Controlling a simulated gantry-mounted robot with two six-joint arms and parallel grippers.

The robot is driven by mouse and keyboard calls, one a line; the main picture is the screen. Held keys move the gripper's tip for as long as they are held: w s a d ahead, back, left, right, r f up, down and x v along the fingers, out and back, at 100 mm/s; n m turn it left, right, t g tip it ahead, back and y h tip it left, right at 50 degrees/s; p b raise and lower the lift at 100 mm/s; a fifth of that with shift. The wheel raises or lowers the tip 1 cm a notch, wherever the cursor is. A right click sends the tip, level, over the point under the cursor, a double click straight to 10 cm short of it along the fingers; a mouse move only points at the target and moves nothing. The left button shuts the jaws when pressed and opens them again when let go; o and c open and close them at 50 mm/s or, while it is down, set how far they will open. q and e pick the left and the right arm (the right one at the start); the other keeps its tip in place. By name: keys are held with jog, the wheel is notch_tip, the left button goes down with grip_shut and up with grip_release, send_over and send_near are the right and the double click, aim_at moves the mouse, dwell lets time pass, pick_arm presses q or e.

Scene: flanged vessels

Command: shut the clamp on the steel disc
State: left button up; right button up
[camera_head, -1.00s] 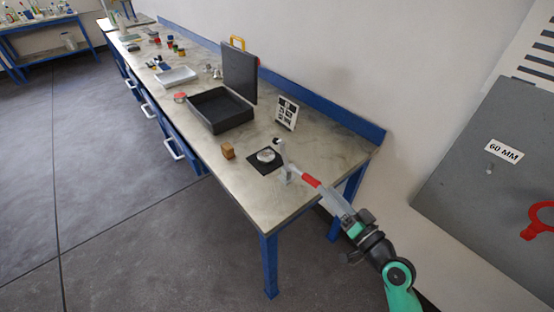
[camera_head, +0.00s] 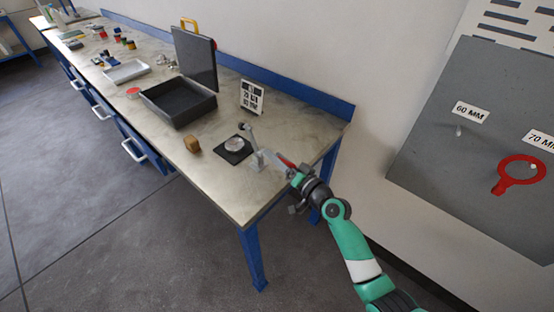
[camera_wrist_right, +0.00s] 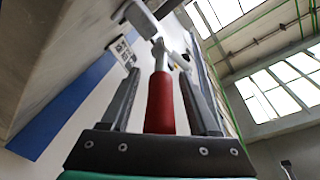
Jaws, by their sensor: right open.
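The steel disc (camera_head: 235,143) lies flat on a black square pad (camera_head: 235,155) near the right end of the bench. The clamp (camera_head: 257,160) stands beside the pad, its arm tip raised and apart from the disc. Its red handle (camera_head: 286,161) points toward my right arm; it also shows in the right wrist view (camera_wrist_right: 160,103). My right gripper (camera_head: 289,170) is open, with one finger on each side of the red handle. In the wrist view gaps show between handle and fingers. The gripper hides part of the handle in the head view. My left gripper is not in view.
A wooden block (camera_head: 192,145) sits left of the pad. An open black case (camera_head: 178,103) and a marker board (camera_head: 251,97) stand farther back. A grey panel (camera_head: 440,130) with a red ring (camera_head: 521,171) is at the right. Bare bench lies in front of the pad.

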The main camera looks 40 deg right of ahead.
jog(key=shift+w, duration=0.2)
grip_shut()
dwell(1.3)
